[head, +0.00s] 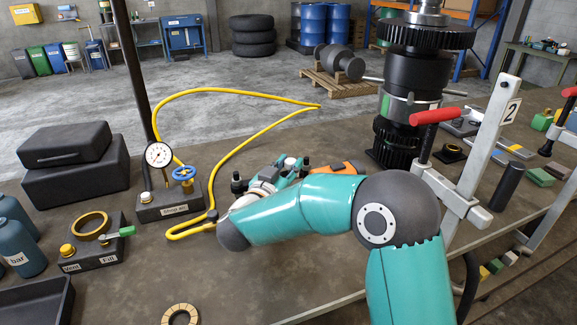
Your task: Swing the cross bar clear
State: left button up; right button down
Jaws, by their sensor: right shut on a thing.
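My right arm reaches in from the lower right, and its forearm lies across the bench towards the left. My right gripper (312,171) points back to the right behind the forearm, which hides part of it. It is shut on an orange piece with dark parts (343,168), low and left of the gear stack. I cannot tell whether this piece belongs to the cross bar. The dark gear stack (410,80) stands upright on the bench. A thin metal rod (371,79) shows at its left side. My left gripper is not in view.
A clamp (483,150) with a red handle stands close right of the gear stack. A gauge block (170,203), a yellow hose (235,165) and black cases (75,165) are on the left. The bench front left of my arm is mostly clear around a tan ring (180,315).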

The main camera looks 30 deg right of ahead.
jog(key=w+n+t+y+b, duration=0.1)
jog(key=w+n+t+y, duration=0.1)
jog(key=w+n+t+y+b, duration=0.1)
jog(key=w+n+t+y, duration=0.1)
jog(key=t, duration=0.1)
jog(key=shift+w+d+n+y, duration=0.2)
jog(key=shift+w+n+y, duration=0.1)
jog(key=shift+w+y, duration=0.1)
jog(key=c, duration=0.8)
grip_release()
jog(key=shift+c, duration=0.2)
jog(key=v, duration=1.2)
jog(key=shift+f, duration=0.1)
